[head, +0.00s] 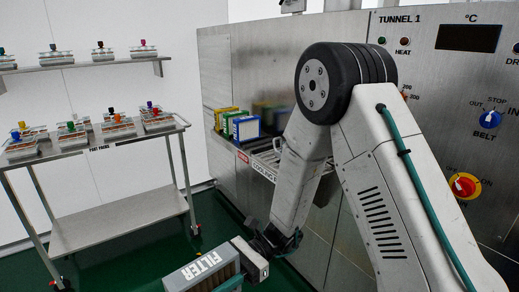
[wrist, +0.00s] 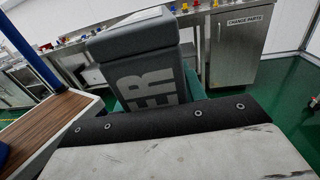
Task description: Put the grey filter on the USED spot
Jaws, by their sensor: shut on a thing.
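The grey filter (head: 203,268) is a box with white FILTER lettering at the bottom of the head view, partly cut off by the lower edge. My gripper (head: 236,270) is shut on it and holds it out at the end of my lowered arm. In the wrist view the filter (wrist: 150,75) stands out beyond the wrist with the letters ER showing. A teal part of my gripper shows beside and behind it. The filter's underside is hidden. I cannot make out a USED spot in either view.
A steel cart (head: 105,146) with trays on top stands at the left, under a wall shelf (head: 85,66). The steel tunnel machine (head: 260,60) stands behind my arm with small boxes on its ledge. The wrist view shows a CHANGE PARTS cabinet (wrist: 236,55), a wooden slatted surface (wrist: 50,125) and green floor.

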